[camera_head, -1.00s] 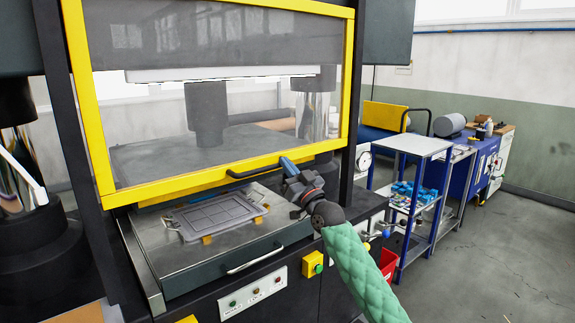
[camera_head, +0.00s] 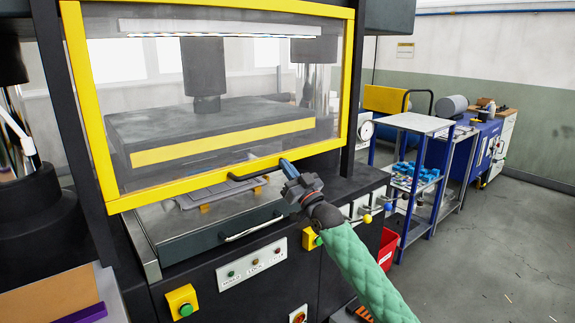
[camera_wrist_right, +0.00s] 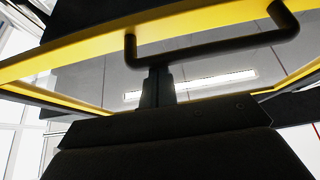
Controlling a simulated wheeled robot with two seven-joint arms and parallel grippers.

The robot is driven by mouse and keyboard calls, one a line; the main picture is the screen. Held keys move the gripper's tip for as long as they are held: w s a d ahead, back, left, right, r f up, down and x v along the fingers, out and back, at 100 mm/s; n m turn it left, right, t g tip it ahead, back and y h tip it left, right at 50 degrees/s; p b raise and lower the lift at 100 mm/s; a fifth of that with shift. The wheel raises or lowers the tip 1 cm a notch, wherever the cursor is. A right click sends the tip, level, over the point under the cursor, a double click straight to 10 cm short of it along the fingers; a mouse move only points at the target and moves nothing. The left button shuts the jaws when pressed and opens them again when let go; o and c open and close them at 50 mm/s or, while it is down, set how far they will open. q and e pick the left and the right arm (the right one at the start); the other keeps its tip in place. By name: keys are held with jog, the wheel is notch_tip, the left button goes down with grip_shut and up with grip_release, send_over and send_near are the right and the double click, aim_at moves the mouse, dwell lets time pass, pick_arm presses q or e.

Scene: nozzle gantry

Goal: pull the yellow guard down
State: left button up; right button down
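The yellow guard (camera_head: 165,190) is a clear panel in a yellow frame on the front of the press. Its lower rail hangs above the front drawer and partly hides the flat grey plate (camera_head: 205,190) behind it. A black bar handle (camera_head: 257,168) sits on the lower rail. My right gripper (camera_head: 289,168) is at the handle's right end, its blue fingers close together. In the right wrist view the fingers (camera_wrist_right: 160,85) come together and reach the handle bar (camera_wrist_right: 225,47); they look shut against it, not around it. My left gripper is out of view.
Below the guard are a drawer with a metal handle (camera_head: 253,228), a button panel (camera_head: 252,264) and yellow button boxes (camera_head: 182,302). A blue-legged trolley (camera_head: 420,124) stands to the right. Open floor (camera_head: 500,240) lies at the right.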

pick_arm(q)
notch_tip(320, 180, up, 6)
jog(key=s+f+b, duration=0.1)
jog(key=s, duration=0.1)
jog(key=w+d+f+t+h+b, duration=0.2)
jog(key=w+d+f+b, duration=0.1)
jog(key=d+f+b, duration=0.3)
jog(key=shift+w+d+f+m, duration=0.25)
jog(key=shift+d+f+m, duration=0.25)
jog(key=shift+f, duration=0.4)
pick_arm(e)
notch_tip(320, 180, down, 13)
jog(key=shift+f, duration=0.2)
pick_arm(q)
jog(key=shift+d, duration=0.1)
